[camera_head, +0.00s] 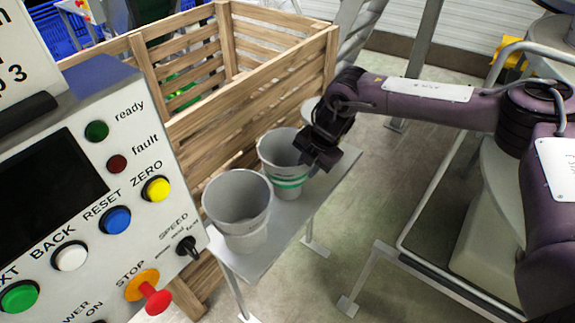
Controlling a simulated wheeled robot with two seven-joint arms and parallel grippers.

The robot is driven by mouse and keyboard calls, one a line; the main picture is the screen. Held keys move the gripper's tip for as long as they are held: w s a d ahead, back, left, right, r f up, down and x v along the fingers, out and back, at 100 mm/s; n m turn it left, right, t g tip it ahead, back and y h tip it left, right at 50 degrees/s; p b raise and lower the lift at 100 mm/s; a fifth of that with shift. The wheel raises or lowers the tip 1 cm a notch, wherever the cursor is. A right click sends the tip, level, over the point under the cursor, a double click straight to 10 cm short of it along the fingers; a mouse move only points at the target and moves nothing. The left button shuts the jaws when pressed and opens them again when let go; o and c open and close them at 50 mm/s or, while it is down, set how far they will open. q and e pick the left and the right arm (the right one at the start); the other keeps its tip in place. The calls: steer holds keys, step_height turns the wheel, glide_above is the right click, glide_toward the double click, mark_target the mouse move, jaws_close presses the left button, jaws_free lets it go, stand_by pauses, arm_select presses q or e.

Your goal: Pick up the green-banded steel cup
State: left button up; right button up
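The green-banded steel cup (287,176) stands upright on a narrow grey shelf (297,222), with two green bands around its middle. My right gripper (322,163) comes in from the right and is at the cup's right rim. It covers part of that rim, and I cannot tell whether it touches the cup or how its fingers stand. A plain grey cup (238,212) without green bands stands upright on the same shelf, nearer and to the left. My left gripper is not in view.
A wooden slatted crate (205,120) stands behind the cups. A control panel (90,210) with coloured buttons fills the left front, close to the plain cup. Metal legs and rails (378,265) stand at the lower right. Open floor shows right of the shelf.

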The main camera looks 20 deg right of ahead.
jaws_close()
steer(key=shift+r, duration=0.1)
